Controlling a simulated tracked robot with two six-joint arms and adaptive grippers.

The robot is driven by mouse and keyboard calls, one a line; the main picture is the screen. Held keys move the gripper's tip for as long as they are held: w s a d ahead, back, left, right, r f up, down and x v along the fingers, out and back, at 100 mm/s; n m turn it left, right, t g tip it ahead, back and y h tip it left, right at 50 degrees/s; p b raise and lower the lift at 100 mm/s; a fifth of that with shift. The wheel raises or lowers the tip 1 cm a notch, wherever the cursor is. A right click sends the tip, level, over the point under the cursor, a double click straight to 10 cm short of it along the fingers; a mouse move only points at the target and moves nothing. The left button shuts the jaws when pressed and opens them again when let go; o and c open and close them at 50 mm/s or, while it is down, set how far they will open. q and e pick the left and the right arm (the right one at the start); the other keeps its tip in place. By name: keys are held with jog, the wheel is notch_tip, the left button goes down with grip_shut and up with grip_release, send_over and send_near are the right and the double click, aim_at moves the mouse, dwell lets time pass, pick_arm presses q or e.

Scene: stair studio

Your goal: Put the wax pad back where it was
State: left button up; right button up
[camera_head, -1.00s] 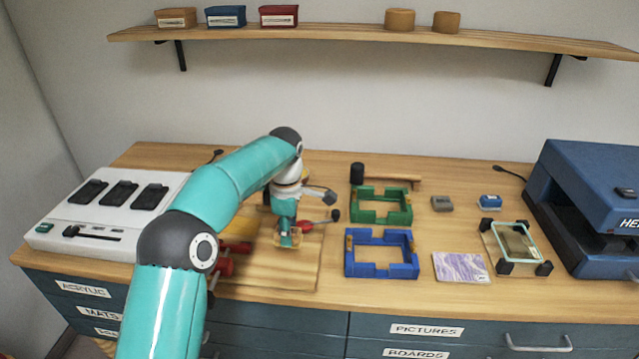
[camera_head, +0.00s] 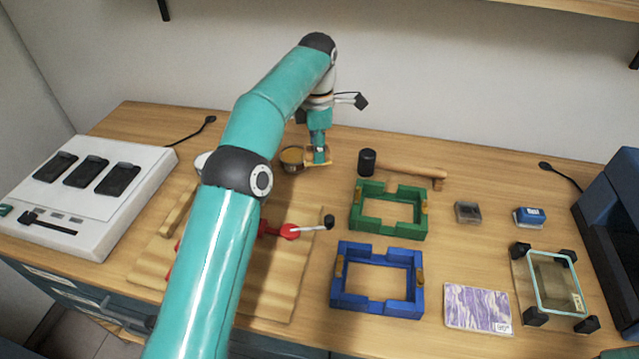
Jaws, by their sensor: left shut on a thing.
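My left gripper (camera_head: 317,152) is shut on a small flat tan piece, which looks like the wax pad (camera_head: 320,162). The piece is at the back of the bench, just right of a round tin (camera_head: 292,158) with a yellowish top. I cannot tell whether the piece touches the bench top or the tin. The fingers hide part of it. My right gripper is not in view.
A wooden board (camera_head: 275,292) with a red clamp (camera_head: 289,231) lies in front. A mallet (camera_head: 405,168), green frame (camera_head: 360,222) and blue frame (camera_head: 375,306) stand to the right. Bare bench top shows between the board and the frames.

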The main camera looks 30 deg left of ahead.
pick_arm(q)
jog(key=shift+s+a, duration=0.15)
jog(key=b, duration=0.2)
send_over(316, 190)
notch_tip(316, 190, down, 4)
jog(key=shift+f, duration=0.7)
notch_tip(316, 190, down, 4)
jog(key=shift+f, duration=0.1)
jog(key=shift+f, duration=0.1)
jog(key=o, duration=1)
